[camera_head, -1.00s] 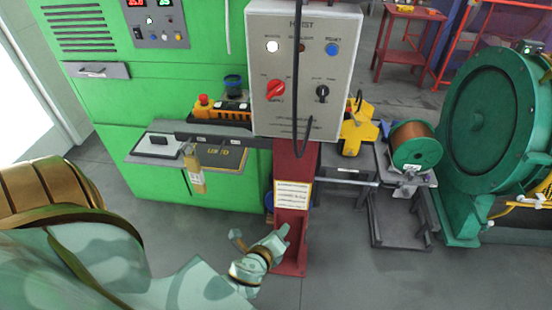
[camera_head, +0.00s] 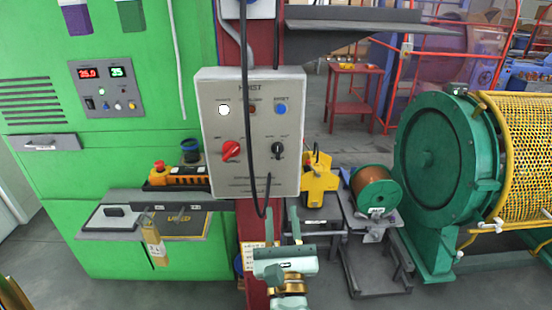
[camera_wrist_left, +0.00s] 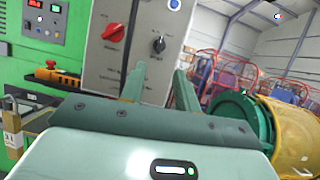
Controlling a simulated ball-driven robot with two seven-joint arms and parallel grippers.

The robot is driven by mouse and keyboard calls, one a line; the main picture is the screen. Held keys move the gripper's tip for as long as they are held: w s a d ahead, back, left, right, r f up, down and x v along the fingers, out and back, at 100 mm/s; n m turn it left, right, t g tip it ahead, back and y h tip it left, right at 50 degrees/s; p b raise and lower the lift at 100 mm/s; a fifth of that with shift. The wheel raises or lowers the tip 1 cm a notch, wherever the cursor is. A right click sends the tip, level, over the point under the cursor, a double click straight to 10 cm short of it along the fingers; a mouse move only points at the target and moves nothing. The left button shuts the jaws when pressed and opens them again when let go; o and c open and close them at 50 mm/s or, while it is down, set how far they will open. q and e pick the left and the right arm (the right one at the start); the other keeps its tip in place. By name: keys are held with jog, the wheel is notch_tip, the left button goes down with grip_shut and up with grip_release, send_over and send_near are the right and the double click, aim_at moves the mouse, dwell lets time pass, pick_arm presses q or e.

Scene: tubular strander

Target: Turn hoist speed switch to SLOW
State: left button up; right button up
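The grey hoist box (camera_head: 250,185) hangs on a red post. It carries a red rotary knob (camera_head: 230,150) at left and a black rotary switch (camera_head: 277,149) at right, with small labels too blurred to read. A white light and a blue button sit above them. My left gripper (camera_head: 283,228) is open and empty, pointing up just below the box's lower right corner. In the left wrist view its two fingers (camera_wrist_left: 159,85) stand apart, with the black switch (camera_wrist_left: 158,44) above the gap between them. My right gripper is not in view.
A black cable (camera_head: 245,100) hangs across the box front and loops below it. A green cabinet (camera_head: 110,160) with a shelf and padlock stands left. A yellow device (camera_head: 318,180), a copper spool (camera_head: 376,190) and a green drum machine (camera_head: 440,160) stand right.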

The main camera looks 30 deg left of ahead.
aim_at(278, 151)
pick_arm(q)
jog(key=p+x, duration=0.2)
jog(key=x, duration=0.6)
jog(key=p+x, duration=0.1)
jog(key=x, duration=0.6)
jog(key=shift+w+a+f+p, duration=0.1)
jog(key=shift+w+a+p, duration=0.05)
jog(key=shift+w+p, duration=0.3)
grip_shut()
